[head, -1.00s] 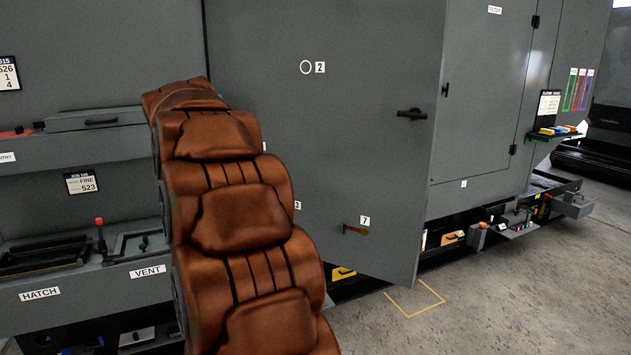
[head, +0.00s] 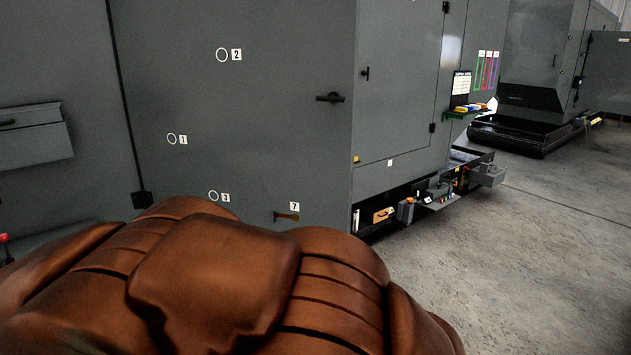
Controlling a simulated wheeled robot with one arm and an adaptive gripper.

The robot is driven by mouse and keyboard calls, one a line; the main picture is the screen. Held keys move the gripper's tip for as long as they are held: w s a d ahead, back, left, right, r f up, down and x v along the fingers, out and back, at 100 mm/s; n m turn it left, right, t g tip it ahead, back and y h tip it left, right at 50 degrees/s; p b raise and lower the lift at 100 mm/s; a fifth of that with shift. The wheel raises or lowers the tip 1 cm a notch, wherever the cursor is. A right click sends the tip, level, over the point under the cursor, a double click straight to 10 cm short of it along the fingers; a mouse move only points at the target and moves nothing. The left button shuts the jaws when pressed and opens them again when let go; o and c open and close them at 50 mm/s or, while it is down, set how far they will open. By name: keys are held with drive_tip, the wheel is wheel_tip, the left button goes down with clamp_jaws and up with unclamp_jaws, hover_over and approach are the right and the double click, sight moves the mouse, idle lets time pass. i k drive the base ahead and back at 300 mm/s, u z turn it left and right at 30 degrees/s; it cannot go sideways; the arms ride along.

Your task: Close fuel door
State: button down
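A large grey door panel (head: 235,115) fills the left-middle of the head view. It has a black handle (head: 333,97), ringed marks labelled 1, 2 and 3, and a small brown latch (head: 287,216) by label 7. A black hinge (head: 142,200) shows at its lower left. No label reading fuel is legible, so I cannot tell for sure that this is the fuel door. I cannot tell whether it sits fully flush at its right edge. My brown padded arm covers the bottom left and hides the panel's lower part. My gripper is out of view.
The enclosure's side face (head: 395,95) runs back to the right. A green shelf (head: 470,112) with coloured items and a low grey tray (head: 487,174) stick out from it. Another grey cabinet (head: 533,45) stands behind. Concrete floor (head: 530,260) is clear at right.

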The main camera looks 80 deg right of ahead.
sight(255, 129)
drive_tip(key=u, duration=1.45)
drive_tip(key=k, duration=0.9)
drive_tip(key=z, duration=1.9)
drive_tip(key=i, duration=0.45)
drive_tip(key=z, duration=0.05)
